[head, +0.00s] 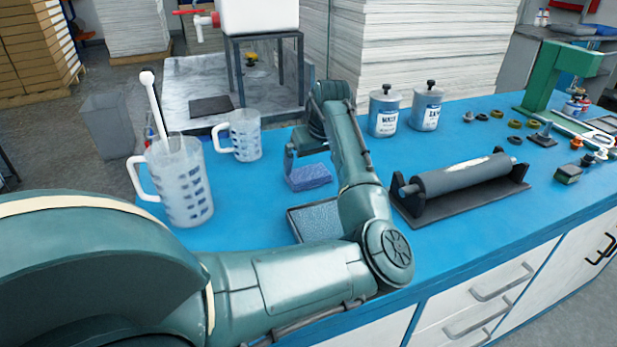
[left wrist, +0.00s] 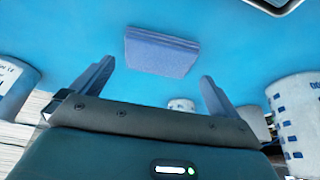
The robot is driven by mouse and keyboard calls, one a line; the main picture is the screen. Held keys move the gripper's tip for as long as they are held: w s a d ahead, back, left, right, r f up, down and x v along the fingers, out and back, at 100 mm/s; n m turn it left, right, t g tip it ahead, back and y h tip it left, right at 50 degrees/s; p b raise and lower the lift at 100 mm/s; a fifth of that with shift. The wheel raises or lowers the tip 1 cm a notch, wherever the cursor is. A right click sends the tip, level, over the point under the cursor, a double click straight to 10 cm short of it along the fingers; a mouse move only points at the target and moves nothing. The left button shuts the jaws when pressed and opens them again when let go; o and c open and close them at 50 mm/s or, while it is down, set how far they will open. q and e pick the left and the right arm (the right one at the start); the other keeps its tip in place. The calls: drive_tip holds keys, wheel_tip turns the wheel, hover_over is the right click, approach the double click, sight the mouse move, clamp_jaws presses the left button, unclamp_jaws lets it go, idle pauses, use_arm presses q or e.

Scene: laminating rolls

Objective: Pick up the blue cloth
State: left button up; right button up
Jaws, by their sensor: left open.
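The blue cloth (head: 308,177) is a folded, flat rectangle lying on the blue worktop (head: 250,205). My left gripper (head: 294,160) is just above the cloth's left part in the head view, its arm bent over from the front. In the left wrist view the cloth (left wrist: 162,52) lies beyond and between the two spread fingers of the gripper (left wrist: 155,85). The fingers are open with nothing between them, and the cloth looks apart from them. My right gripper shows in neither view.
A grey tray (head: 298,222) lies in front of the cloth, partly behind my arm. Two measuring jugs, one large (head: 183,185) and one small (head: 246,137), stand to the left. Two labelled cans (head: 385,113) stand behind right. A roller on a black stand (head: 462,178) lies to the right.

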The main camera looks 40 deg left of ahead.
sight(309, 173)
use_arm(q)
drive_tip(key=x, duration=0.4)
drive_tip(key=shift+w+a+f, duration=0.15)
drive_tip(key=shift+a+f, duration=0.1)
drive_tip(key=shift+f, duration=0.05)
drive_tip(key=c, duration=0.6)
